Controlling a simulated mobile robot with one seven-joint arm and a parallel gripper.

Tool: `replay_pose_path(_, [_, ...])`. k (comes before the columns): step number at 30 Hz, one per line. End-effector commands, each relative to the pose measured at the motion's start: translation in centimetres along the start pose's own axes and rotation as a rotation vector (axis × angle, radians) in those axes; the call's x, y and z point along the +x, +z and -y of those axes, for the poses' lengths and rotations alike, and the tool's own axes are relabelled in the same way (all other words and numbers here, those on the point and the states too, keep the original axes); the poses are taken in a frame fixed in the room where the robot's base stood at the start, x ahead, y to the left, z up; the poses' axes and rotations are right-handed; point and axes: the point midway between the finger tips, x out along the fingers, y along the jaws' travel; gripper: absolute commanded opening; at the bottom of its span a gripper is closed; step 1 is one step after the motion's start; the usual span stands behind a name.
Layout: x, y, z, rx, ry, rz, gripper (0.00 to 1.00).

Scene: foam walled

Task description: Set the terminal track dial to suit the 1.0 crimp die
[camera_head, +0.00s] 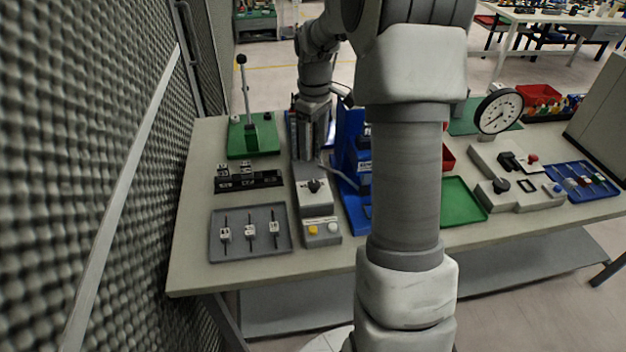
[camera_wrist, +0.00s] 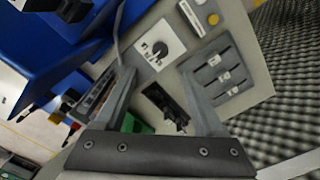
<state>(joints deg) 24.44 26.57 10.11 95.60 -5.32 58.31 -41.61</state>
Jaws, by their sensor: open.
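A dark round dial (camera_head: 315,186) sits on a light plate on a grey sloped box. In the wrist view the dial (camera_wrist: 160,49) lies just beyond my fingertips. Marks beside it are too small to read, so its setting is unclear. My gripper (camera_wrist: 158,74) is open and empty, with its fingers apart on either side below the dial and not touching it. A black holder (camera_head: 262,182) has small white labelled blocks at its left. A grey tray (camera_head: 284,248) holds three tagged pieces. I cannot read which is the 1.0 die.
A blue press stand (camera_head: 350,150) rises close right of the dial box. A green base (camera_head: 240,150) with an upright lever stands behind the holder.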

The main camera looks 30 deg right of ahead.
Motion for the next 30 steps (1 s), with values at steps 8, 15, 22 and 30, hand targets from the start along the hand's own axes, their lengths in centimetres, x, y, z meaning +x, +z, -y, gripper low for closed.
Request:
replay_pose_path(8, [6.4,0.1,0.1,0.001,-0.004,0.003,0.71])
replay_pose_path(15, [10.4,0.1,0.1,0.002,-0.002,0.002,0.71])
replay_pose_path(22, [12.0,0.0,0.0,0.002,0.0,-0.001,0.71])
replay_pose_path(30, [12.1,0.0,0.0,0.002,0.0,-0.001,0.71])
